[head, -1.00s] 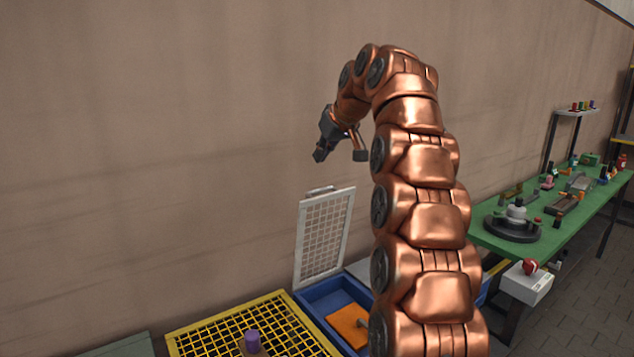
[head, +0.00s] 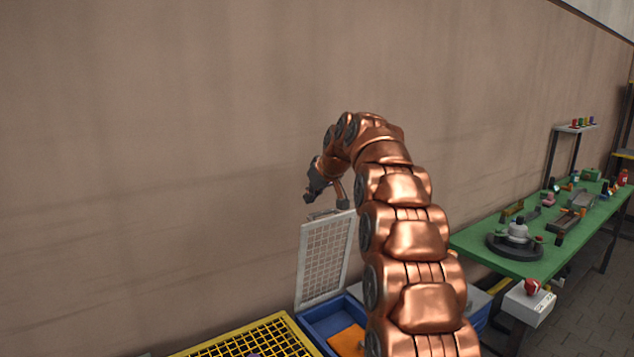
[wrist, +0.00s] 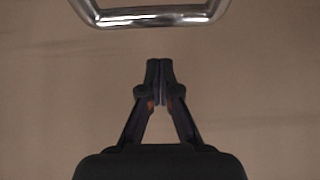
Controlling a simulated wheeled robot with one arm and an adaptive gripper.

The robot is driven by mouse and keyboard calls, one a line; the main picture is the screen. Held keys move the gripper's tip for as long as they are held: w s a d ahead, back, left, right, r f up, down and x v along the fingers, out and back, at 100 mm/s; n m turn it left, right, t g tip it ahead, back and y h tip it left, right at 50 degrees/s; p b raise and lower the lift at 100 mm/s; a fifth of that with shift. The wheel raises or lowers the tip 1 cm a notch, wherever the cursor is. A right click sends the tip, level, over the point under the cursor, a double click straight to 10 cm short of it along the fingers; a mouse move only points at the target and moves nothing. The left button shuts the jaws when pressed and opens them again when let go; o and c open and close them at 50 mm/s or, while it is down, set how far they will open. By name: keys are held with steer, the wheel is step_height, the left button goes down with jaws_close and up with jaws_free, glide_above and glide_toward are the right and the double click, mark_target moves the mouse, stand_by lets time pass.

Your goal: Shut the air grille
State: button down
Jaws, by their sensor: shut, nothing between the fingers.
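The air grille (head: 325,262) is a light grey mesh panel standing up, open, at the back of a blue box (head: 325,322) in the head view. Its metal handle (head: 326,214) is on its top edge; a shiny handle bar (wrist: 150,16) also crosses the top of the wrist view. My gripper (head: 308,199) is close above the grille's top edge, near the handle. In the wrist view my gripper (wrist: 160,62) is shut and empty, its tips a little below the bar in the picture and apart from it.
An orange piece (head: 347,340) lies in the blue box. A yellow grid tray (head: 258,338) stands left of it. A green table (head: 540,240) with several parts is at the right, with a white box (head: 528,302) before it. A plain brown wall (head: 150,150) is behind.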

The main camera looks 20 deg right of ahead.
steer(key=shift+s+d+f+p, duration=0.1)
steer(key=shift+s+f+p, duration=0.1)
steer(key=shift+s, duration=0.4)
steer(key=shift+s+d+f+p, duration=0.1)
steer(key=shift+s+d+f, duration=0.05)
steer(key=shift+s, duration=0.45)
steer(key=shift+s+d+f+p, duration=0.1)
steer(key=shift+s+f+p, duration=0.1)
steer(key=shift+s, duration=0.4)
steer(key=shift+s+f, duration=0.1)
steer(key=shift+s, duration=0.05)
